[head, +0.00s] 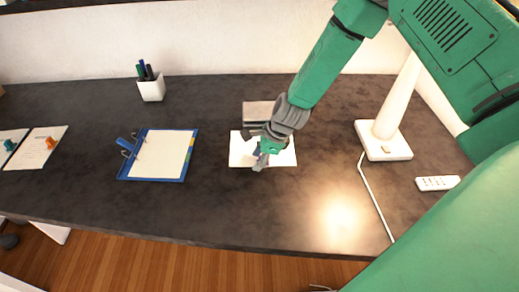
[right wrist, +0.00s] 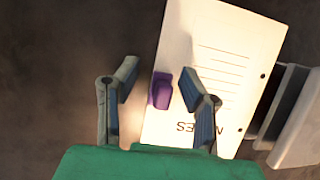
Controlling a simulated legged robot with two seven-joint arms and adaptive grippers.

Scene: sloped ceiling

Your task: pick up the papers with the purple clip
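White papers (right wrist: 225,60) with printed lines lie on the dark desk. A purple clip (right wrist: 162,90) sits on their edge in the right wrist view. In the head view the papers (head: 284,157) are partly covered by my right gripper (head: 262,157), which is over them. In the right wrist view my right gripper (right wrist: 160,105) is open, and the clip appears between its two fingers, nearer the right finger. I cannot tell how far above the papers the fingers are. My left gripper is not in view.
A grey-white object (head: 257,111) lies just behind the papers. Papers with an orange clip (head: 51,142) lie far left. A lamp base (head: 382,150) and a remote (head: 437,183) are right.

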